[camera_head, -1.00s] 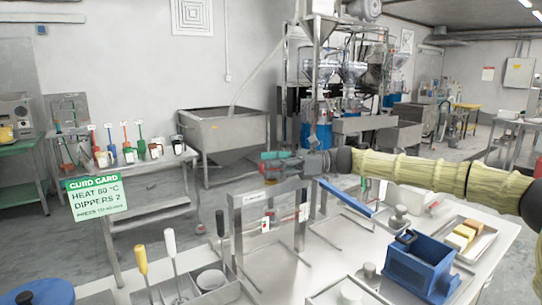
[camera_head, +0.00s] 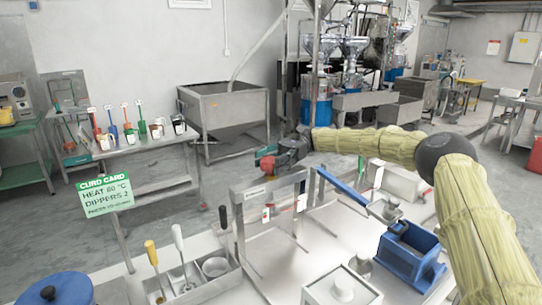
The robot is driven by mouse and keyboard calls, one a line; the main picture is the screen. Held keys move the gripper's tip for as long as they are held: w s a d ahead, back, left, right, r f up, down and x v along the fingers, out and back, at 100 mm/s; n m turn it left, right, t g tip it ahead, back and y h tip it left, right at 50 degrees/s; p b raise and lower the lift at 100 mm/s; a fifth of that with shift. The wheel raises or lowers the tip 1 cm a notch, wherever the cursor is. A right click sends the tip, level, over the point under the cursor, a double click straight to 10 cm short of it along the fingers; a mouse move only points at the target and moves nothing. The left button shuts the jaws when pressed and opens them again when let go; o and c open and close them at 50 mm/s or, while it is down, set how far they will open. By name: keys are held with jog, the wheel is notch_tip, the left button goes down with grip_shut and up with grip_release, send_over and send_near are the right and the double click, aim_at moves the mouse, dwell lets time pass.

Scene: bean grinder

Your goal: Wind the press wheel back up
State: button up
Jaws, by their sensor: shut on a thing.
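A grey metal press frame (camera_head: 236,205) stands on the white table. A small red and teal part (camera_head: 267,163) sits just above its top bar at the left. It appears to be the press wheel, but its full round shape is hidden or too small to make out. My dark gripper (camera_head: 279,156) reaches in from the right and is shut on this part. The fingertips are partly hidden behind my gripper's body.
A blue lever arm (camera_head: 341,185) and blue box (camera_head: 410,252) are right of the frame. A tray with ladles (camera_head: 190,282) and a blue-lidded pot (camera_head: 55,290) are at front left. A green curd card (camera_head: 105,195) hangs left. A white block (camera_head: 342,288) is in front.

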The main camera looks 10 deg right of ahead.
aim_at(271, 159)
jog(key=shift+f+n+g+h, duration=0.1)
jog(key=shift+n+g+h, duration=0.4)
jog(key=shift+g, duration=0.1)
jog(key=o, duration=1)
notch_tip(271, 159, up, 10)
jog(key=shift+r, duration=0.1)
jog(key=shift+d, duration=0.1)
